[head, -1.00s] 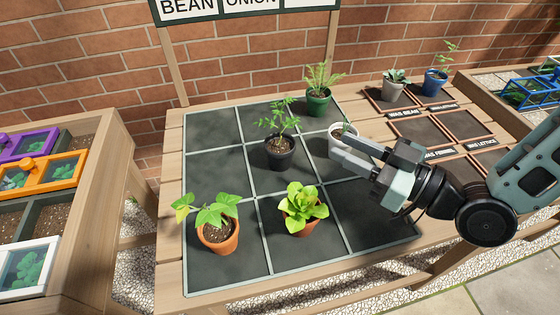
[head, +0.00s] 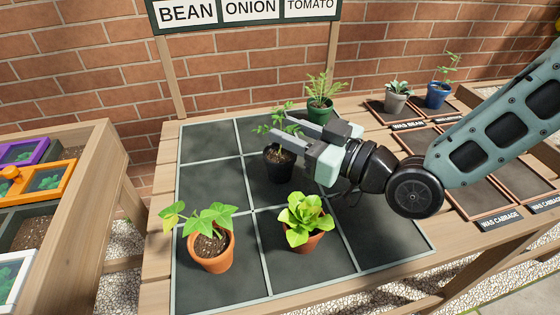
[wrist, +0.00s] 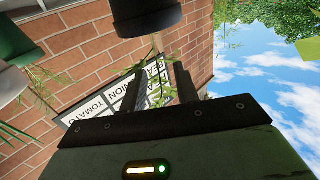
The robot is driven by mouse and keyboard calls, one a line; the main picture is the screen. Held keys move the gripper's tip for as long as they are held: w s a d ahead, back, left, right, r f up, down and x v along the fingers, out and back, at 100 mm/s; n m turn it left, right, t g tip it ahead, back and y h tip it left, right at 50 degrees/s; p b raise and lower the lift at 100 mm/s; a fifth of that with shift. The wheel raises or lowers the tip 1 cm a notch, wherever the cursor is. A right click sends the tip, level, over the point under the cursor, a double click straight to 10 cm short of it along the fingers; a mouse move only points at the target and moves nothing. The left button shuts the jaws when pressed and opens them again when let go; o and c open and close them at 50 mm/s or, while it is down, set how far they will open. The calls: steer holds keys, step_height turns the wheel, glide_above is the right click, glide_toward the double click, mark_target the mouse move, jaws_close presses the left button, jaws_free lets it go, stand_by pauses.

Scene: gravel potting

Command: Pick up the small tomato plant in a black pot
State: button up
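The small tomato plant in a black pot (head: 280,166) stands upright in a middle cell of the dark gridded mat, its feathery green foliage above it. My gripper (head: 279,123) reaches in from the right at foliage height, above the pot's rim. Its two fingers are apart, with leaves and stem showing between or close by them. In the wrist view the black pot (wrist: 146,16) is at the top edge, and the fingers (wrist: 160,80) are spread with thin leaves around them. Whether a finger touches the stem is unclear.
A bean-like plant in terracotta (head: 210,250) and a leafy one in terracotta (head: 304,240) stand in front. A fern in a green pot (head: 320,112) is behind.

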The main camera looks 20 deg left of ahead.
mark_target(272, 149)
steer(key=x, duration=0.4)
steer(key=shift+s+a+f, duration=0.1)
steer(key=shift+s+a, duration=0.05)
jaws_close()
